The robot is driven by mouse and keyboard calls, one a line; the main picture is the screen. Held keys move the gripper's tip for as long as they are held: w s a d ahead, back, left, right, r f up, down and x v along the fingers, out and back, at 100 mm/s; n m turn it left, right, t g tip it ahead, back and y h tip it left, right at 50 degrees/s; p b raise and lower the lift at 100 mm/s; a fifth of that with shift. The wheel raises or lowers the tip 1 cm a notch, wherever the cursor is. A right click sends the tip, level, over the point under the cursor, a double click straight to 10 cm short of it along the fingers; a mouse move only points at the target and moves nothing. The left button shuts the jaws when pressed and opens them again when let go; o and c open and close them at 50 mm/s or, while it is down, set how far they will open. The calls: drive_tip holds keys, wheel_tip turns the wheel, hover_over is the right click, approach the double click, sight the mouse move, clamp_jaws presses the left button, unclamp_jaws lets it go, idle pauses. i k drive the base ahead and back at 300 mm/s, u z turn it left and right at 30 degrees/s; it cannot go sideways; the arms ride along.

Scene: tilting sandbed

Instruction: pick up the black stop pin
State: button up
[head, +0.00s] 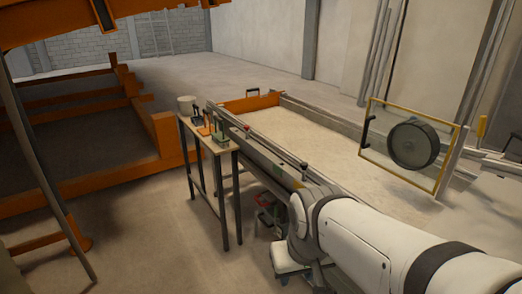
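I cannot single out the black stop pin for certain in the head view. Small dark upright pieces stand on the narrow table (182,122): one on a greenish base (196,111) at the back and one on a greenish base (221,139) near the front. An orange piece (205,129) stands between them. A small dark-topped knob (303,167) sticks up from the sandbed's near rail, close to my arm. My white arm reaches in from the lower right. My gripper is not visible; the forearm and wrist may hide it.
The sandbed (320,140) holds pale sand inside metal rails, with an orange end wall (252,103). A white pot (187,104) stands on the table. A yellow frame with a dark wheel (414,144) is at right. Orange beams (170,135) stand at left.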

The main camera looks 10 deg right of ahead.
sight(303, 165)
drive_tip(key=z, duration=0.45)
drive_tip(key=i, duration=1.1)
drive_tip(key=z, duration=0.75)
drive_tip(key=k, duration=0.95)
drive_tip(key=z, duration=0.15)
drive_tip(key=i, duration=0.95)
drive_tip(key=u, duration=0.05)
